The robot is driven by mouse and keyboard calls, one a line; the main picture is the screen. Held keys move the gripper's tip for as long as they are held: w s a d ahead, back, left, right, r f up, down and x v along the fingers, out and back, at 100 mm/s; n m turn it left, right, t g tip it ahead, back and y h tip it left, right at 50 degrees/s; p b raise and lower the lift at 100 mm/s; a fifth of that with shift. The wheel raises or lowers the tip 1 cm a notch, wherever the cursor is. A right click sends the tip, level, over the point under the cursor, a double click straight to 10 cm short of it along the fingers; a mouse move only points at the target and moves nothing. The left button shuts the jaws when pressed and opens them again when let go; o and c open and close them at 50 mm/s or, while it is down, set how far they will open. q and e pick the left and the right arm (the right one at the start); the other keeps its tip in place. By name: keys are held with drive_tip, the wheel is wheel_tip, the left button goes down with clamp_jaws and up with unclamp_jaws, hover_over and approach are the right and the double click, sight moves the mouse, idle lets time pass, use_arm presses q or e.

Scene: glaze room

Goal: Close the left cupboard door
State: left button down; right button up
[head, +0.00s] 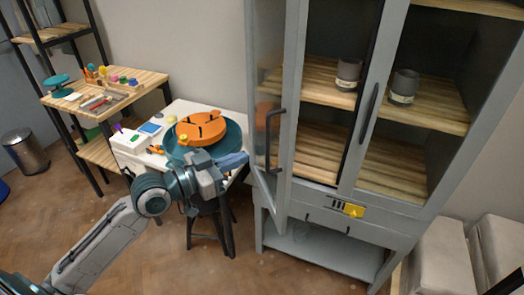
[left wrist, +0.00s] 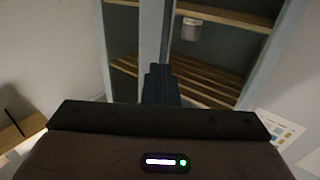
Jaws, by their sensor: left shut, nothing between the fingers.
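The grey cupboard (head: 340,190) stands at the right in the head view. Its left door (head: 293,75), glazed with a grey frame, stands open, swung out from the cupboard front. My left gripper (head: 236,160) is shut and empty, just left of the open door, below handle height. I cannot tell whether it touches the door. In the left wrist view the shut fingers (left wrist: 160,85) point toward a pale upright frame and the shelves behind. My right gripper is not in view.
Grey jars (head: 348,73) stand on the cupboard shelves. A yellow tag (head: 353,210) is on the front below the doors. A white table (head: 190,110) with an orange object (head: 201,135) on a teal disc (head: 233,142) stands close behind my left arm. Floor at front is clear.

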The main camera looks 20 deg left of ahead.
use_arm(q)
drive_tip(key=p+x, duration=0.2)
drive_tip(key=x, duration=0.5)
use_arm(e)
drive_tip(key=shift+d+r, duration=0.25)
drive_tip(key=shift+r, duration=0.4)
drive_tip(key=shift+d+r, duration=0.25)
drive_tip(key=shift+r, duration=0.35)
use_arm(q)
drive_tip(key=shift+s, duration=0.1)
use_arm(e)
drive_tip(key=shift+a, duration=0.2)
use_arm(q)
drive_tip(key=shift+d, duration=0.1)
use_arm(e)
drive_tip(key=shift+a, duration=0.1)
